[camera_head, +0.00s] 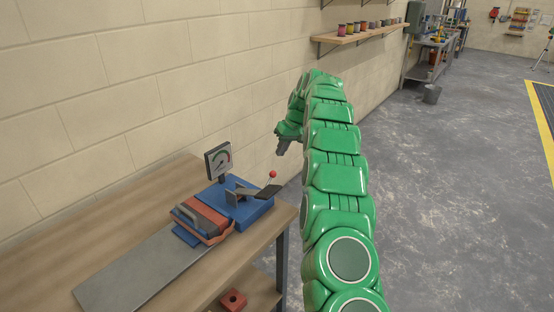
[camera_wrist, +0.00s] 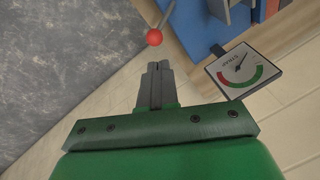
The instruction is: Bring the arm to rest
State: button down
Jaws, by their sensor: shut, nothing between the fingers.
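My green arm rises from the bottom of the head view and bends over at the top. My gripper (camera_head: 281,151) hangs from its end, past the far right end of the workbench. In the wrist view my gripper (camera_wrist: 158,65) has its grey fingers together, with nothing between them. A red ball (camera_wrist: 154,37) on a lever shows just beyond the fingertips in that view. In the head view the same red ball (camera_head: 273,174) sits below the gripper, with a visible gap between them.
A wooden workbench (camera_head: 60,250) carries a blue device (camera_head: 250,208) with a dial gauge (camera_head: 218,160), a red-and-blue block (camera_head: 203,220) and a grey plate (camera_head: 140,270). A red block (camera_head: 233,300) lies on the lower shelf. A wall shelf (camera_head: 360,35) holds small pots. The floor (camera_head: 450,200) at right is clear.

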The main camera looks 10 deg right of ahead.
jog(key=shift+v, duration=0.85)
jog(key=s+a+r+g, duration=0.15)
jog(key=s+r, duration=0.25)
jog(key=s, duration=0.6)
jog(key=s+a+r+m+h, duration=0.15)
jog(key=s+r, duration=0.25)
jog(key=s, duration=0.5)
jog(key=s+a+r+y, duration=0.15)
jog(key=s+r, duration=0.25)
jog(key=s, duration=0.6)
jog(key=s+d+f+m+h, duration=0.1)
jog(key=s+f, duration=0.1)
jog(key=s, duration=1)
jog(key=s+d+f+g+h, duration=0.1)
jog(key=s+d+f, duration=0.1)
jog(key=s, duration=1)
jog(key=s+d+f+m+h, duration=0.1)
jog(key=s+d+f+h, duration=0.1)
jog(key=s, duration=1)
jog(key=shift+s+f+m+g, duration=0.35)
jog(key=shift+s, duration=0.05)
